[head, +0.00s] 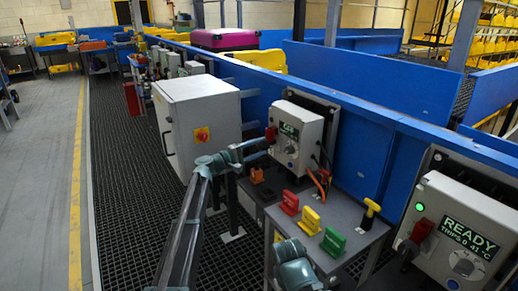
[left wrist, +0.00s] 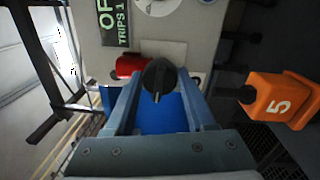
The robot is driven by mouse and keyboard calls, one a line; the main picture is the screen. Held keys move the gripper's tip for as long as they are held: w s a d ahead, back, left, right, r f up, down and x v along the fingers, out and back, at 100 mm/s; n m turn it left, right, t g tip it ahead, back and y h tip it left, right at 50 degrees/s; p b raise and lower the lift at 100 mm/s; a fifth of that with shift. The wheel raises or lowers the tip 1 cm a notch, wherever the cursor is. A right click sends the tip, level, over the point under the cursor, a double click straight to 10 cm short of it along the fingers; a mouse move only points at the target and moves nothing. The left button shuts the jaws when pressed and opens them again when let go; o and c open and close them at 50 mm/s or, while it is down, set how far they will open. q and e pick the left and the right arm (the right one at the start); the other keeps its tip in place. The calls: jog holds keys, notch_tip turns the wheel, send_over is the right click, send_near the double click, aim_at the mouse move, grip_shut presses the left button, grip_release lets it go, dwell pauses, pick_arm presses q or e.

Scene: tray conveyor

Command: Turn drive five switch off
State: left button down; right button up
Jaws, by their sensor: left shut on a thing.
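The drive box (head: 297,135) is light grey, with a green-lit display (head: 289,130) and a red part on its left side (head: 271,134). In the left wrist view its display (left wrist: 113,22) is cut off and shows "OF" and "TRIPS 1". An orange tag marked 5 (left wrist: 282,98) is beside the box.
A grey stand (head: 335,232) holds red (head: 290,203), yellow (head: 310,220) and green (head: 333,242) tags. Another drive box (head: 462,235) at the right reads "READY". A white cabinet (head: 200,115) stands left of the gripper. Blue conveyor walls (head: 370,150) run behind.

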pick_arm(q)
jog(key=shift+n, duration=0.6)
jog(key=shift+c, duration=1.2)
grip_release()
